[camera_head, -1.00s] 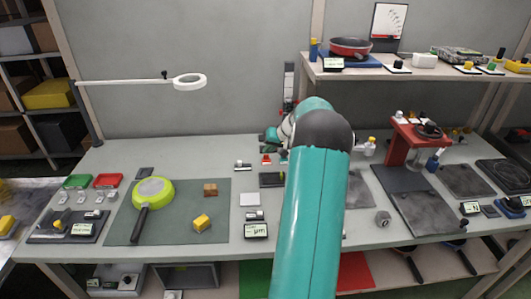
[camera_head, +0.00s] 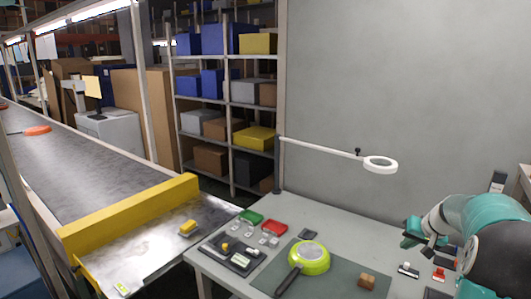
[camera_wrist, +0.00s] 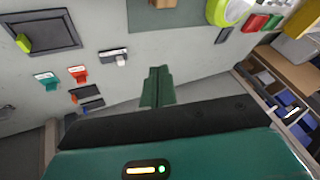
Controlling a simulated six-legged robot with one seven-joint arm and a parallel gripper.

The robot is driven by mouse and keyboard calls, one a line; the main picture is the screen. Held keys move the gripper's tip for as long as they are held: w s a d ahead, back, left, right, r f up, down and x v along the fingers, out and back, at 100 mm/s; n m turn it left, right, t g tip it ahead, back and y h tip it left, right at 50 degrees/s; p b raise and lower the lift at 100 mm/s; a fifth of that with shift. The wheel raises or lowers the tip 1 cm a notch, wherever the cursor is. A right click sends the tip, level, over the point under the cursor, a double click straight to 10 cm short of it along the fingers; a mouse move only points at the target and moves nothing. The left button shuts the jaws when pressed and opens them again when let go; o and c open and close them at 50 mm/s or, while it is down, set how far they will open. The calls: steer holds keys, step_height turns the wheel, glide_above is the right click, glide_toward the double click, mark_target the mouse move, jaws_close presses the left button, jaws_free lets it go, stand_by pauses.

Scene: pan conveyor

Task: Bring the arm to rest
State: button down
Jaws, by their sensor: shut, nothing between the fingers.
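My arm, teal with dark joints, is at the right edge of the head view. My gripper (camera_head: 409,236) points left above the back of the grey worktable (camera_head: 335,218). In the wrist view my gripper (camera_wrist: 158,75) has its two teal fingers together, with nothing between them. The fingers appear clear of the objects on the table.
A green pan (camera_head: 309,258) lies on a dark mat near a wooden block (camera_head: 367,281). The conveyor (camera_head: 85,165) with a yellow barrier (camera_head: 130,215) stands left. Small red (camera_wrist: 78,73) and teal parts lie near my fingers.

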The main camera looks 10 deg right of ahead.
steer(key=s+a+r+n+g, duration=0.1)
steer(key=s+a+r+n, duration=0.3)
steer(key=a, duration=0.9)
steer(key=s+a+r+m, duration=0.15)
steer(key=a+r, duration=0.45)
steer(key=a, duration=0.8)
steer(key=s+a+f+n, duration=0.2)
steer(key=s+a+n, duration=0.1)
steer(key=s+a, duration=1)
steer(key=s, duration=0.4)
steer(key=shift+s+a+n+h, duration=0.15)
steer(key=shift+a+n+h, duration=0.15)
steer(key=shift+n+h, duration=0.1)
